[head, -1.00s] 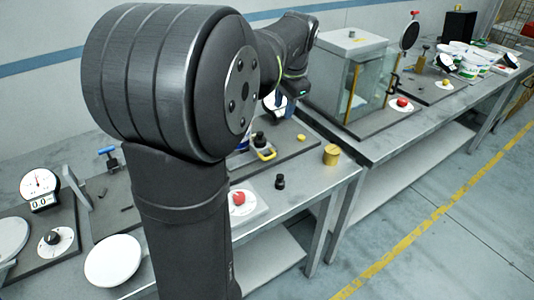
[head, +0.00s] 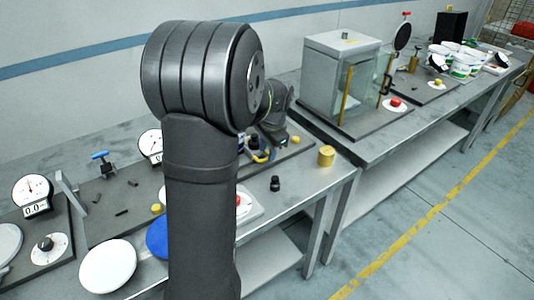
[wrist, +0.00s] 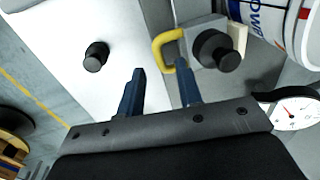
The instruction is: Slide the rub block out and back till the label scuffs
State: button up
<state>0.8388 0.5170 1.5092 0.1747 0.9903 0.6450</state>
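The likely rub block is a grey block (wrist: 203,50) with a black round knob (wrist: 214,51) and a yellow loop handle (wrist: 163,44), in the wrist view. Nothing is held. Printed lettering shows on a white rounded container (wrist: 275,25), perhaps the label.
A loose black knobbed weight (wrist: 95,56) stands on the pale surface left of my fingers. A dial gauge (wrist: 290,112) is at right. In the head view, a brass cylinder (head: 326,157) stands near the bench edge. A glass cabinet (head: 343,80) stands behind on the other bench.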

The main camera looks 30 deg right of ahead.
jog(key=shift+w+f, duration=0.15)
jog(key=shift+f, duration=0.85)
grip_shut()
jog(key=a, duration=0.7)
jog(key=shift+a, duration=0.3)
